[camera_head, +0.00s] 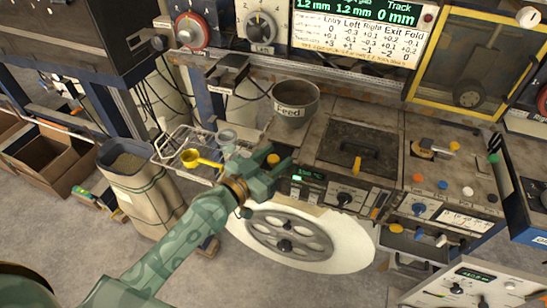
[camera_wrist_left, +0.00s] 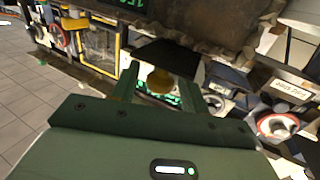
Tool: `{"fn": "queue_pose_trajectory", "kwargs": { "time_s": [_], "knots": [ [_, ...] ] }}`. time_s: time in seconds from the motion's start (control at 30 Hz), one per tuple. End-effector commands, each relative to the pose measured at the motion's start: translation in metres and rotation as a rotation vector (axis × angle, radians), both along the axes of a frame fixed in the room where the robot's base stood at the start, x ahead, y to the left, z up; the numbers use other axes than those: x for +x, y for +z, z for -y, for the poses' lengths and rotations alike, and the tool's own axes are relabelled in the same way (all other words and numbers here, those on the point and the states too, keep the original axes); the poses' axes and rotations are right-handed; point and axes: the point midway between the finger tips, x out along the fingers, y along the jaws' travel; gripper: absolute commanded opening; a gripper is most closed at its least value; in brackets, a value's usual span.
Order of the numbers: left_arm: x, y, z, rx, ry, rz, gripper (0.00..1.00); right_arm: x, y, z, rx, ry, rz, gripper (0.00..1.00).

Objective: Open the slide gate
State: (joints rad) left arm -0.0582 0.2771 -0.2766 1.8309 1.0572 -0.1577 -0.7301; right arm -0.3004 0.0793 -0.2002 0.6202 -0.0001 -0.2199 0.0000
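A yellow knob (camera_head: 273,159) sits on the front of the machine, below and left of the grey hopper marked Feed (camera_head: 290,112). It looks like the handle of the slide gate, but the gate plate itself cannot be made out. My left gripper (camera_head: 266,172) is right at this knob, in front of it. There is visible space beside the knob, so no hold shows. My right gripper is not in view.
A wire rack with a yellow scoop (camera_head: 192,158) and a cup (camera_head: 226,138) stands left of the gripper. A sack (camera_head: 135,185) is further left. A large spoked wheel (camera_head: 290,236) is below.

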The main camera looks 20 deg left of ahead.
Motion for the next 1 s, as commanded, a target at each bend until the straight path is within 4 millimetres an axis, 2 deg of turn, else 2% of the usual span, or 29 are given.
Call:
{"fn": "queue_pose_trajectory", "kwargs": {
  "time_s": [0.17,0.27,0.7,0.8,1.0],
  "knots": [
    [-0.004,-0.001,-0.002,0.001,0.0,0.0,0.45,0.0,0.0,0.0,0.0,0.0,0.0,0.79],
    [-0.015,-0.001,-0.007,0.002,0.0,-0.001,0.45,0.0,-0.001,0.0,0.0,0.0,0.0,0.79],
    [-0.118,-0.003,-0.053,0.003,-0.002,-0.004,0.45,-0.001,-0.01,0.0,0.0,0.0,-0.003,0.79],
    [-0.133,-0.003,-0.06,0.003,-0.002,-0.004,0.45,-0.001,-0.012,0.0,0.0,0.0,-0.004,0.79],
    [-0.148,-0.001,-0.067,0.0,0.0,-0.001,0.45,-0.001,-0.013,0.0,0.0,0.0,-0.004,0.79]
  ]
}}
